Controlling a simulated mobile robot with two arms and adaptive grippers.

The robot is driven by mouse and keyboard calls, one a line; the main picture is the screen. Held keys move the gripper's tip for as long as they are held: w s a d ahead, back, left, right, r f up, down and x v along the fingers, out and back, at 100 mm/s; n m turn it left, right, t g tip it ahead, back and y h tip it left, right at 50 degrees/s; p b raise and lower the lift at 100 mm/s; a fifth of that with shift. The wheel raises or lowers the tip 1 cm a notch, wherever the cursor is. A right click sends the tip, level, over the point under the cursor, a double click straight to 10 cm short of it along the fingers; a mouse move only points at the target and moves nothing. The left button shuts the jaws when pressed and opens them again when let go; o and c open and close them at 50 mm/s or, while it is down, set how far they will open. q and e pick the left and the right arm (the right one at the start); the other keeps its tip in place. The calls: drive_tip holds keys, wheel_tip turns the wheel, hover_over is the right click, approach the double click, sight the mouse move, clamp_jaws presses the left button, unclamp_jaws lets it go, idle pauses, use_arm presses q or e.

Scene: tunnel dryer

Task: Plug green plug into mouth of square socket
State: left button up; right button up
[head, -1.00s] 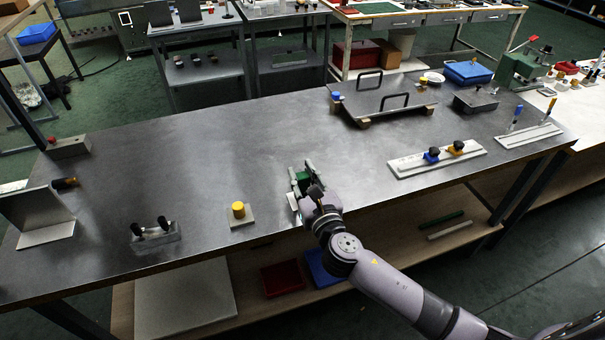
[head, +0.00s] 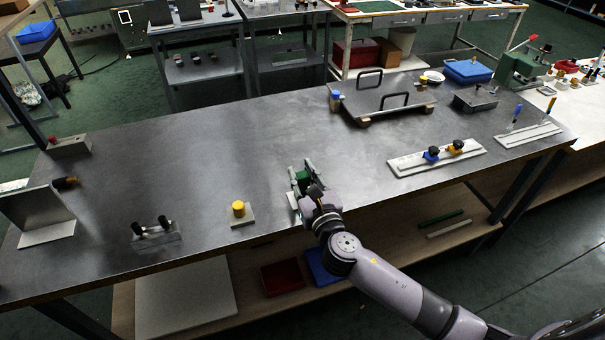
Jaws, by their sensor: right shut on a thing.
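My right gripper (head: 305,178) is low over the near middle of the table. It is shut on the green plug (head: 301,176), which shows between the fingers. A pale plate (head: 293,203) shows partly beside and under the gripper; the gripper and wrist hide the rest of it. I cannot tell whether this is the square socket, or whether the plug touches it. My left gripper is not in view.
A yellow knob on a square base (head: 248,219) stands left of the gripper. A block with black knobs (head: 158,237) is farther left. A slide rail (head: 412,165) and a plate with handles (head: 375,104) lie to the right. The table's middle (head: 220,150) is clear.

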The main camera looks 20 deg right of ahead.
sight(304, 187)
idle(0.3)
drive_tip(key=shift+f+b, duration=0.9)
drive_tip(key=shift+f, duration=0.6)
drive_tip(key=o, duration=1.1)
drive_tip(key=s, duration=1.2)
drive_tip(key=shift+d, duration=0.25)
